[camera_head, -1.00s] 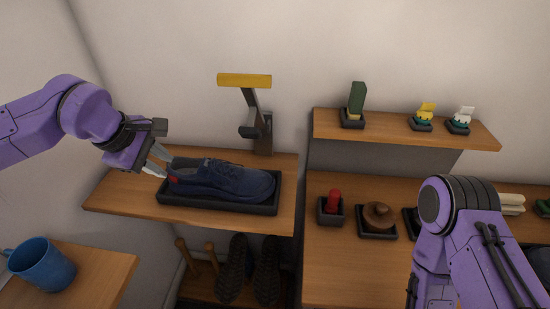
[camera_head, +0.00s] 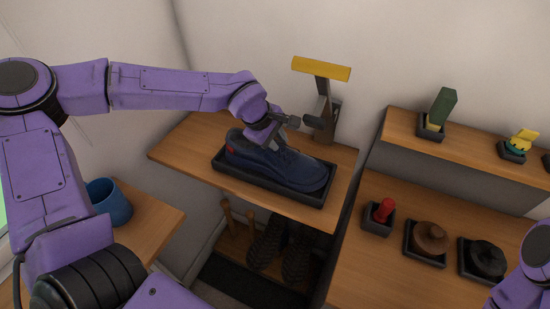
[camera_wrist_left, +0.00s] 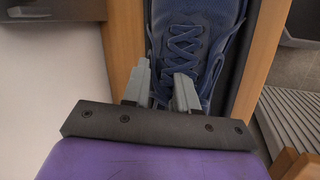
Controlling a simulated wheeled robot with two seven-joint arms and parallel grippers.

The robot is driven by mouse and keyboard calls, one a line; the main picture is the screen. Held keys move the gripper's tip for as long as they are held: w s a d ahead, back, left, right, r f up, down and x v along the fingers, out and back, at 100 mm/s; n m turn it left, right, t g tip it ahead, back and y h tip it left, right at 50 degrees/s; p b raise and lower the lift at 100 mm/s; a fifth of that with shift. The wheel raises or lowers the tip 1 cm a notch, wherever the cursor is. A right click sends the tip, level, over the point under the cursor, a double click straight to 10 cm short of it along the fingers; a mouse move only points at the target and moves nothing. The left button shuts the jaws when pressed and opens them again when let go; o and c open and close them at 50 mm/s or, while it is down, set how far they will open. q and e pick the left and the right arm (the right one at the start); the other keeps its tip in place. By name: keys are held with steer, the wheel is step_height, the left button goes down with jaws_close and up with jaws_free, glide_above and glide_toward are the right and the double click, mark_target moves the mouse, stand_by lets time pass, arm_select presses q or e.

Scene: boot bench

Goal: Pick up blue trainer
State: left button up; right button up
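The blue trainer (camera_head: 290,167), with a red patch at its heel, lies in a black tray (camera_head: 265,188) on a wooden shelf. My left gripper (camera_head: 274,143) reaches down from the left over the trainer's opening and laces. In the left wrist view the laces of the trainer (camera_wrist_left: 187,45) lie just beyond the fingers. The two fingers of the left gripper (camera_wrist_left: 163,85) stand apart, one near the trainer's left edge, one over the laces. Contact with the trainer cannot be made out. Of my right arm, only a part shows at the lower right; its gripper is out of view.
A stand with a yellow top (camera_head: 321,68) rises behind the tray, close to my left gripper. A blue mug (camera_head: 110,202) stands on a lower board at left. Dark boots (camera_head: 283,248) sit below the shelf. Small holders fill the shelves at right.

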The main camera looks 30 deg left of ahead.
arm_select(q)
steer(key=shift+s+a, duration=0.1)
steer(key=shift+c, duration=0.2)
jaws_close()
stand_by(1.1)
